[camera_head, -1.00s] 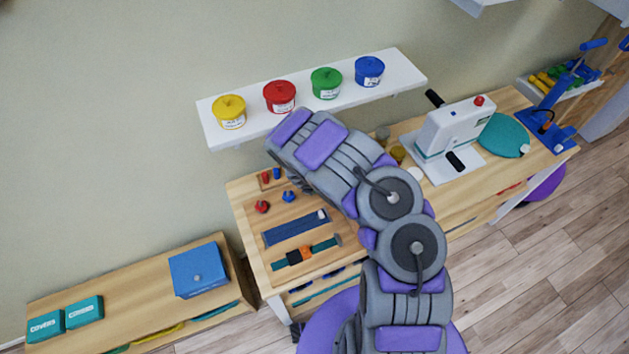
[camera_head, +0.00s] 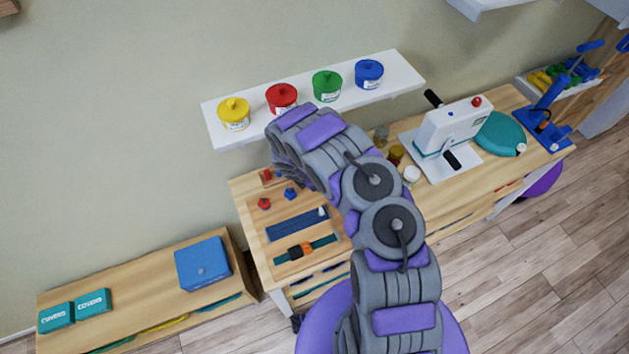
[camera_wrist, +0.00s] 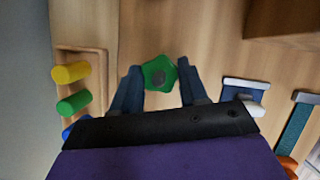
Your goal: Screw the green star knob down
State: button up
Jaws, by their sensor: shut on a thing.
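The green star knob (camera_wrist: 159,73) is in the upper middle of the wrist view, seen from above with a dark round centre. My gripper (camera_wrist: 159,75) has its two dark blue fingers against opposite sides of the knob and is shut on it. The knob is over the wooden bench top; its underside and any thread or post below it are hidden. In the head view my arm covers the gripper and the green knob. A red knob (camera_head: 264,204) and a blue knob (camera_head: 290,194) stand on the bench board left of my arm.
A small wooden tray (camera_wrist: 98,58) with yellow, green and blue pegs lies left of my gripper. A blue strap strip (camera_wrist: 244,84) lies to its right. A white shelf (camera_head: 217,130) with several coloured pots is above the bench. A white machine (camera_head: 448,128) stands to the right.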

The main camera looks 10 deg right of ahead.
jog(key=shift+w+r+m, duration=0.15)
jog(key=shift+m, duration=0.35)
dwell(0.6)
jog(key=o, duration=0.8)
jog(key=shift+a, duration=0.1)
jog(key=shift+o, duration=1.4)
jog(key=shift+a+r, duration=0.25)
jog(key=shift+r, duration=0.25)
jog(key=shift+s+a+r, duration=0.4)
jog(key=shift+a+r, duration=0.4)
jog(key=shift+a, duration=0.05)
jog(key=s+a, duration=0.1)
jog(key=a, duration=0.2)
jog(key=s+a, duration=0.2)
jog(key=a, duration=0.1)
jog(key=s+a, duration=0.1)
jog(key=a, duration=0.3)
jog(key=shift+s+f, duration=0.1)
jog(key=shift+s, duration=0.15)
